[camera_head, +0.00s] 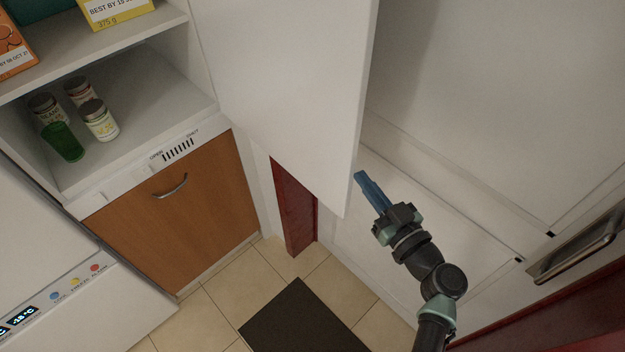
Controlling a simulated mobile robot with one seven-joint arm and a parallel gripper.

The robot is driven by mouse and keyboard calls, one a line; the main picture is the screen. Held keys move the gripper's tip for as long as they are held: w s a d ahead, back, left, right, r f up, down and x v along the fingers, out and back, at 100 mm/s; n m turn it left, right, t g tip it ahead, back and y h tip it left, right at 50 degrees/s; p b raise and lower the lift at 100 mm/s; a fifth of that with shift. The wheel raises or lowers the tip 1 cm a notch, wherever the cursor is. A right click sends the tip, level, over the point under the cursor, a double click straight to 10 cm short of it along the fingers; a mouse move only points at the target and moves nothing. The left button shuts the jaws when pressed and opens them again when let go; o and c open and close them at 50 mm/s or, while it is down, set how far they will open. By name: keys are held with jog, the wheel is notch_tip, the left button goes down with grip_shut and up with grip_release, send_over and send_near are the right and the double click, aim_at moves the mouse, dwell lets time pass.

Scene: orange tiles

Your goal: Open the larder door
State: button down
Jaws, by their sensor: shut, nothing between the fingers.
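The larder (150,75) is at the upper left, with its shelves exposed. Its white door (285,90) stands swung open, extending from the right side of the shelves toward the middle of the view. My gripper (361,178) is shut and empty, with blue fingers pointing up and left. It is just right of the door's free edge, near the lower corner. I cannot tell whether the fingertips touch the door. No handle shows on the visible face of the door.
A wooden panel (180,215) with a handle is below. A dark mat (302,320) lies on the tiled floor. A white panelled surface (490,90) is at right.

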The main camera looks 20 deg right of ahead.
jog(key=w+a+r+n+y, duration=0.1)
jog(key=w+a+n+y, duration=0.2)
jog(key=a, duration=0.7)
jog(key=shift+w+g+y, duration=0.4)
jog(key=shift+w+y, duration=0.25)
jog(key=shift+y, duration=0.05)
jog(key=c, duration=1.3)
grip_release()
jog(key=shift+r, duration=0.1)
jog(key=shift+o, duration=0.6)
jog(key=s+d+m+h, duration=0.2)
jog(key=s+d+h, duration=0.1)
jog(key=d, duration=0.6)
jog(key=shift+s+d+f+m+t+h, duration=0.3)
jog(key=shift+s+m+t+h, duration=0.1)
jog(key=shift+h, duration=0.1)
jog(key=s+d+f+b, duration=0.1)
jog(key=s+d+b, duration=0.4)
jog(key=s, duration=0.7)
jog(key=shift+s+d, duration=0.2)
jog(key=shift+d, duration=1)
jog(key=shift+f+b, duration=0.15)
jog(key=shift+b, duration=0.5)
